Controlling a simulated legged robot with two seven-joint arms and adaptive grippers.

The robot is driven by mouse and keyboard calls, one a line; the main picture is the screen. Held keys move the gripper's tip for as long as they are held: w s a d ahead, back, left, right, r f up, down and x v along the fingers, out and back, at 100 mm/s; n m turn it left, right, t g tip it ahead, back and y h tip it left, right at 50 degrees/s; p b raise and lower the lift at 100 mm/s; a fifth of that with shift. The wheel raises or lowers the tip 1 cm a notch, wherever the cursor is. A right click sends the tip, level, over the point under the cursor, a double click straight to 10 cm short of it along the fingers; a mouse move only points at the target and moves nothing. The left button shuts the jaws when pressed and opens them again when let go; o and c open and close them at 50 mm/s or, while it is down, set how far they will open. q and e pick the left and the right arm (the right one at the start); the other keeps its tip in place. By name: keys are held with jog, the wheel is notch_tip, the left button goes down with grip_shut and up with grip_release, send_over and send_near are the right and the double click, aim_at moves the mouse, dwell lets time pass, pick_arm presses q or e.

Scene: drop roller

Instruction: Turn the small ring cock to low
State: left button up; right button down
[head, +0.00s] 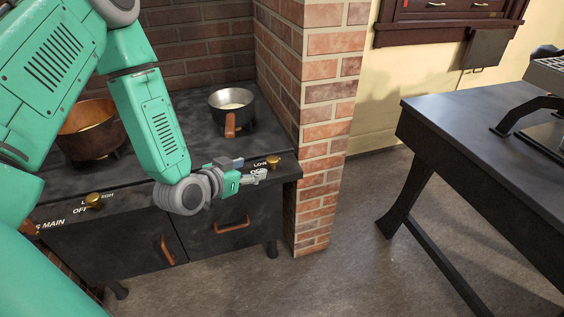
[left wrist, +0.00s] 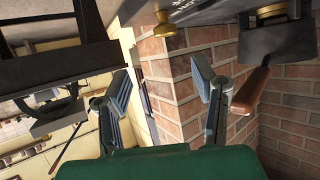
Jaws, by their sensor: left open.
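The small brass cock (head: 273,161) sits at the right end of the dark stove front, beside partly hidden LOW and OFF lettering. In the left wrist view it is the brass knob (left wrist: 166,24) at the top, past the fingers. Its setting is not clear. My left gripper (head: 258,177) is just left of and below it in the head view. In the left wrist view the two padded fingers (left wrist: 161,88) are apart with nothing between them, and the cock is outside them. My right gripper is out of view.
A small steel pan (head: 231,107) with a brown handle stands on the stove behind the cock. A copper pot (head: 90,130) and another brass cock (head: 94,200) are at left. A brick pillar (head: 318,150) rises right of the stove. A dark table (head: 480,140) stands farther right.

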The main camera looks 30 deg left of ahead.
aim_at(271, 159)
pick_arm(q)
jog(key=x, duration=0.3)
jog(key=a+b+x, duration=0.1)
jog(key=x, duration=0.2)
jog(key=a+x, duration=0.1)
jog(key=x, duration=0.2)
jog(key=shift+s+f+b, duration=0.15)
jog(key=shift+f+b, duration=0.15)
jog(key=w, duration=0.2)
jog(key=w+d, duration=0.1)
jog(key=shift+f, duration=0.4)
jog(key=shift+w+d+b, duration=0.25)
jog(key=shift+b, duration=0.05)
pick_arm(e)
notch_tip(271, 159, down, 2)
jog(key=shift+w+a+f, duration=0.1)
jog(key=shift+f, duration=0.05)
pick_arm(q)
jog(key=shift+a, duration=0.15)
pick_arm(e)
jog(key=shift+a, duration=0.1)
pick_arm(q)
jog(key=shift+a+f, duration=0.1)
jog(key=shift+a, duration=0.05)
jog(key=shift+c, duration=1.2)
jog(key=shift+a, duration=0.15)
grip_shut()
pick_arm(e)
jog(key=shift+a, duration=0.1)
